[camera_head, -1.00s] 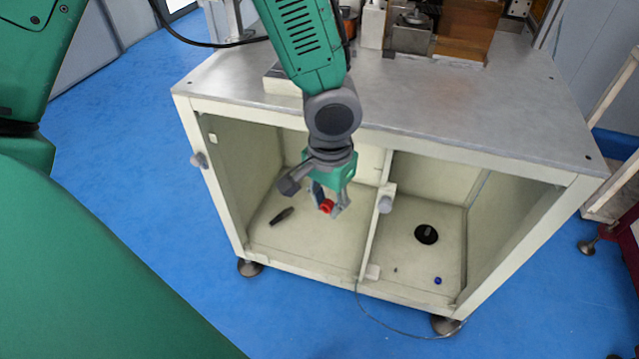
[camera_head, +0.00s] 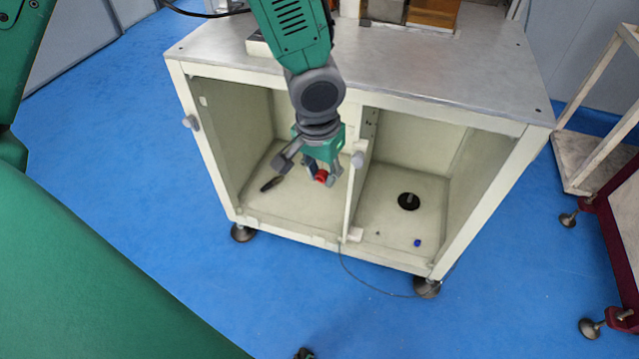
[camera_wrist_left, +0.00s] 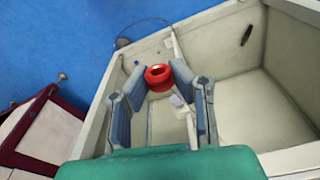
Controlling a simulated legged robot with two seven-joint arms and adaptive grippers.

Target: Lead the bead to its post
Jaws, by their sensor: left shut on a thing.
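A red ring-shaped bead (camera_head: 320,176) is in my left gripper (camera_head: 323,178), in front of the left bay of the cabinet, near the divider. In the left wrist view the red bead (camera_wrist_left: 158,77) sits between the tips of the two fingers, its hole visible. The gripper is shut on it. In the right bay lies a black disc (camera_head: 408,201) with a small pale stub at its middle; I cannot tell whether this is the post.
The cabinet has a metal top (camera_head: 430,70) and a divider (camera_head: 354,196) between its two open bays. A dark tapered piece (camera_head: 271,184) lies in the left bay. A small blue piece (camera_head: 417,243) lies in the right bay. A thin cable (camera_head: 372,284) trails below the cabinet.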

